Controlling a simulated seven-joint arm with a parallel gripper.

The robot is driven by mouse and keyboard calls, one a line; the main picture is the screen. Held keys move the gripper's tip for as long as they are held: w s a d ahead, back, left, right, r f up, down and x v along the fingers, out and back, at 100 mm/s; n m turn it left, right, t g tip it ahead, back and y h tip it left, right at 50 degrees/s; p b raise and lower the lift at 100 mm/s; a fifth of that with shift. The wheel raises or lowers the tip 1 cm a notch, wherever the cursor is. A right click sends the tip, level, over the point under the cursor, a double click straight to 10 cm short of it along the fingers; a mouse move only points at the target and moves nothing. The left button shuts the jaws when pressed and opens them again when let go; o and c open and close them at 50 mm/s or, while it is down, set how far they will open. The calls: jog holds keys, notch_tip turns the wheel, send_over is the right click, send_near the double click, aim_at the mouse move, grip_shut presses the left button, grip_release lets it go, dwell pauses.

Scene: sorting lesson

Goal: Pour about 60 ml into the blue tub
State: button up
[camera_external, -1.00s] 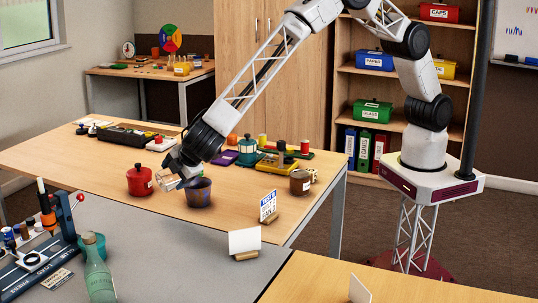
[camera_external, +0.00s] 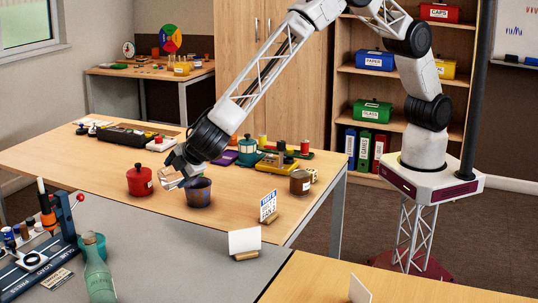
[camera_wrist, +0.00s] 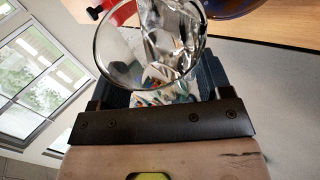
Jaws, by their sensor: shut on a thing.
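The blue tub (camera_external: 198,194) stands upright on the wooden table. A strip of its dark blue rim shows at the top right of the wrist view (camera_wrist: 236,8). My gripper (camera_external: 176,170) is shut on a clear glass vessel (camera_wrist: 150,50), tilted in the jaws. In the external view the glass (camera_external: 169,181) is small, above and just left of the tub, its mouth close to the tub's rim. I cannot tell whether they touch. The glass looks see-through with bright reflections; how much liquid it holds is not clear.
A red lidded pot (camera_external: 140,181) stands close left of the tub. A small number card (camera_external: 268,206) and a brown pot (camera_external: 300,182) stand to the right. A teal canister (camera_external: 247,150) and yellow tray (camera_external: 278,164) are behind. The table left of the red pot is fairly clear.

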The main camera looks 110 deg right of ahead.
aim_at(170, 178)
jog(key=shift+s+d+r+m+t, duration=0.1)
jog(key=shift+s+r+m+t, duration=0.25)
jog(key=shift+t, duration=0.35)
dwell(0.8)
jog(key=shift+w+f+g, duration=0.35)
jog(key=shift+g, duration=0.35)
jog(key=shift+w+a+f+n+g, duration=0.2)
jog(key=shift+w+n+g, duration=0.15)
jog(key=shift+w, duration=0.1)
jog(key=shift+w+a+f+n+g, duration=0.2)
jog(key=shift+w+n+g, duration=0.1)
jog(key=shift+w, duration=0.1)
jog(key=shift+w+r+g+h, duration=0.15)
jog(key=shift+r+g+h, duration=0.1)
jog(key=shift+h, duration=0.05)
jog(key=shift+w+a+r+n+g, duration=0.1)
jog(key=shift+n+g, duration=0.2)
jog(key=shift+g, duration=0.1)
jog(key=shift+w+f+n+g+h, duration=0.2)
jog(key=shift+f+n+g+h, duration=0.45)
jog(key=shift+f+g, duration=0.6)
jog(key=shift+w+a+n+g, duration=0.1)
jog(key=shift+n+g, duration=0.15)
jog(key=shift+g, duration=0.2)
